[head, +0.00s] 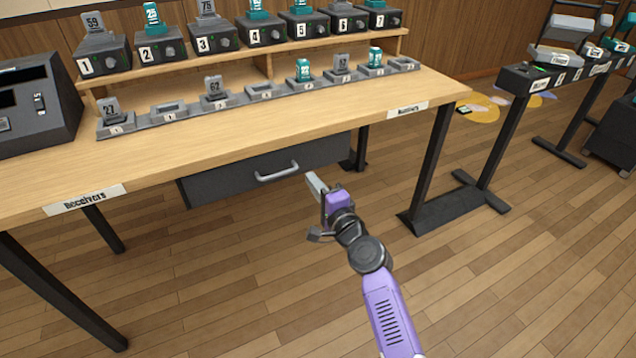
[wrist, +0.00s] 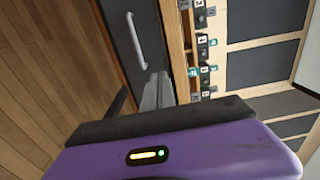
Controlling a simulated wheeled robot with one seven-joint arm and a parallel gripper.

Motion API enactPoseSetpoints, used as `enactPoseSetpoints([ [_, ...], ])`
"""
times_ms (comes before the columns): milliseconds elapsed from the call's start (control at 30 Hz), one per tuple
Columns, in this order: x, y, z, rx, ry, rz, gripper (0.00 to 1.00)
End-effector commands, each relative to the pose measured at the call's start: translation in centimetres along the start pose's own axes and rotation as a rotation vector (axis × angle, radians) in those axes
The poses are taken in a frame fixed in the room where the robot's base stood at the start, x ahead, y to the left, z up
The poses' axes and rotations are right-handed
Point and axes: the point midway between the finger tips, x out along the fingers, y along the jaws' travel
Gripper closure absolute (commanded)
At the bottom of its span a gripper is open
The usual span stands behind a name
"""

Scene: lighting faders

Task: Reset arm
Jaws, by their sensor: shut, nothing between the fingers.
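My purple and grey arm reaches up from the lower right of the head view. My gripper (head: 314,184) is shut and empty, in the air in front of the table, just right of and below the drawer handle (head: 276,171). The handle also shows in the wrist view (wrist: 136,40). The gripper's grey fingers (wrist: 157,91) are together in the wrist view, pointing towards the table. The dark drawer (head: 222,183) under the tabletop looks shut. I cannot tell whether the fingers touch anything, but they look apart from the drawer.
The wooden table (head: 160,165) carries a row of numbered cradles (head: 168,110), some holding grey or teal packs. A shelf (head: 150,72) behind holds numbered black receivers (head: 160,48). A dark console (head: 38,105) stands at left, another stand (head: 545,78) at right. The floor around my arm is clear.

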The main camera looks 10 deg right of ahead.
Motion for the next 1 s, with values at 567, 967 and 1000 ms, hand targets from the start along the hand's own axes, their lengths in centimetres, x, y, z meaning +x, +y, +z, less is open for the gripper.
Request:
enactPoseSetpoints([
  [567, -2.2, -2.5, -1.3, -0.161, 0.057, -0.043, 1.0],
  [967, -14.6, -1.3, -2.9, -0.718, 0.232, -0.028, 1.0],
  [1000, -16.4, -0.9, -2.9, -0.77, 0.243, -0.017, 1.0],
])
